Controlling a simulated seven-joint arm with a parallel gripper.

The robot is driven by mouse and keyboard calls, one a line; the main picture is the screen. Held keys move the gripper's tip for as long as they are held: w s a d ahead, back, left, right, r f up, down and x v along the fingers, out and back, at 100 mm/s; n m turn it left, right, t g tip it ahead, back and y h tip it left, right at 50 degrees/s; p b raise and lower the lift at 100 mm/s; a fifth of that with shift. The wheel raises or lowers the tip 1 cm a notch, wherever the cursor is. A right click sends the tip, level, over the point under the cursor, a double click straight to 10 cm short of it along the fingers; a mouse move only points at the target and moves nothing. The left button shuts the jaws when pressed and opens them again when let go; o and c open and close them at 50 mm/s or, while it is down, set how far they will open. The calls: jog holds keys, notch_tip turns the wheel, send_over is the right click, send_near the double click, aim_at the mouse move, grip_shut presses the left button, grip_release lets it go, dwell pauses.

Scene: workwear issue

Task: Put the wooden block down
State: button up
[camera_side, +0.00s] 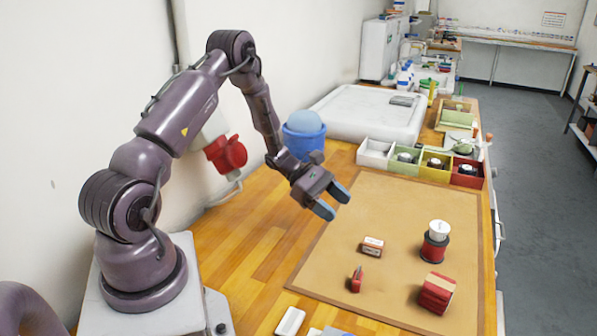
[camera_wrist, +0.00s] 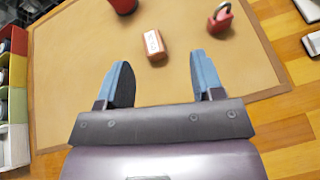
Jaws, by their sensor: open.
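A small brown-red wooden block (camera_side: 372,250) with a white label on its top lies on the tan mat (camera_side: 400,205). In the wrist view the block (camera_wrist: 158,55) lies beyond my fingertips, roughly in line with the gap between them. My gripper (camera_side: 335,201) has its two blue fingers spread, with nothing between them. It is in the air over the left part of the mat, apart from the block. In the wrist view my gripper (camera_wrist: 160,68) also shows both fingers wide apart.
A red padlock (camera_side: 356,284) lies near the block. A red-and-black cylinder (camera_side: 434,250) with a white top and a red box-shaped item (camera_side: 436,296) are to the right. Coloured bins (camera_side: 436,166) line the far mat edge. A blue tub (camera_side: 303,143) stands behind my gripper.

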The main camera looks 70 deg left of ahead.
jog(key=s+d+r+m+g+y, duration=0.2)
jog(key=s+d+r+m+g, duration=0.1)
jog(key=d+r+m, duration=0.4)
jog(key=s+d+r+m+g+y, duration=0.1)
jog(key=s+d+r+m+g, duration=0.3)
jog(key=r, duration=0.6)
jog(key=s+d+r+m+t+y, duration=0.2)
jog(key=s+r+m+y, duration=0.1)
jog(key=s+m, duration=0.3)
jog(key=s+d+r+m+t+y, duration=0.2)
jog(key=s+r+m+y, duration=0.2)
jog(key=s+r+m, duration=0.1)
jog(key=shift+s+d+r+m+t, duration=0.2)
jog(key=shift+s+d+m+t, duration=0.3)
jog(key=shift+m, duration=0.6)
